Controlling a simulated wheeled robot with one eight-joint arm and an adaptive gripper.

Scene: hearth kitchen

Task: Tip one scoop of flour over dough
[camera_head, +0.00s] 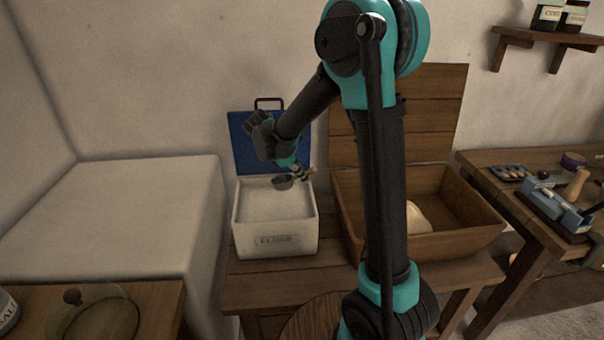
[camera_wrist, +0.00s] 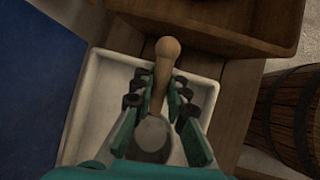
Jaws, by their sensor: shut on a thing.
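A white box labelled flour (camera_head: 262,243) stands on the wooden bench with its blue lid (camera_head: 240,150) open, and pale flour (camera_head: 260,204) fills it. My gripper (camera_head: 298,172) is above the box, shut on the wooden handle of a scoop. The scoop's grey metal bowl (camera_head: 283,183) hangs just over the flour; I cannot tell whether it touches. In the wrist view the scoop's handle (camera_wrist: 165,62) lies between the fingers (camera_wrist: 158,95), and its bowl (camera_wrist: 154,138) is nearer the camera. What the bowl holds is unclear. Pale dough (camera_head: 417,217) lies in the wooden trough (camera_head: 462,238), partly hidden by my arm.
The trough's raised wooden lid (camera_head: 440,110) stands behind it. A side table (camera_head: 530,166) at right carries an egg tray (camera_head: 508,172) and a blue device (camera_head: 553,207). A barrel (camera_wrist: 290,115) shows at right in the wrist view. A pale block (camera_head: 115,215) is at left.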

